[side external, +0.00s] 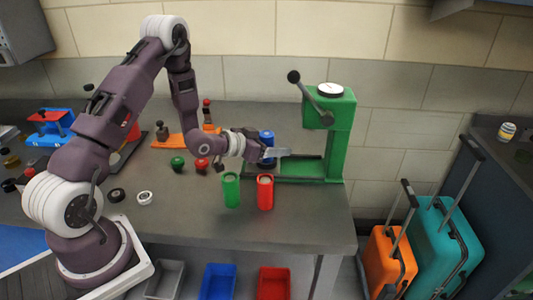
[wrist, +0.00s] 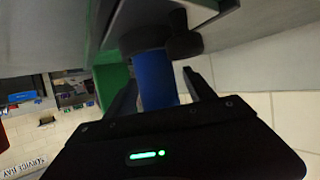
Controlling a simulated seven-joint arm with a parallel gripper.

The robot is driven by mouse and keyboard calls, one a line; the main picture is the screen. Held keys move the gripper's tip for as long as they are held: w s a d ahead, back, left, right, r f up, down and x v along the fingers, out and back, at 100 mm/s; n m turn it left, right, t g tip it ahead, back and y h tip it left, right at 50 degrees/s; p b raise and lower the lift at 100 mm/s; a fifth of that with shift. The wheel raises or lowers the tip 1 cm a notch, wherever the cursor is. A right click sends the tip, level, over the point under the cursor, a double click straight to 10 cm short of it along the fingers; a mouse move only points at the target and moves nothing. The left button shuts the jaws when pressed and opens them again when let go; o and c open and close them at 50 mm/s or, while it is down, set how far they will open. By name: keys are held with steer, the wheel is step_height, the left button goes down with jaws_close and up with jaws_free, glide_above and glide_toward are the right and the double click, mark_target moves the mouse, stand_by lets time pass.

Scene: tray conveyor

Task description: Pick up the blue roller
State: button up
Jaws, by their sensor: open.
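The blue roller (side external: 266,136) stands upright near the left end of the green press's base in the side external view. My gripper (side external: 274,154) is in front of it and hides its lower part. In the wrist view the blue roller (wrist: 153,78) shows between the two dark fingers of my gripper (wrist: 160,88). The fingers are open, with a gap visible on the right side of the roller. Whether either finger touches it I cannot tell.
The green press (side external: 340,135) with its lever stands just right of my gripper. Small knobs (side external: 178,163) lie to the left. The bench's front right is clear.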

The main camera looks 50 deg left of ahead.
steer(key=shift+w, duration=0.15)
jaws_close()
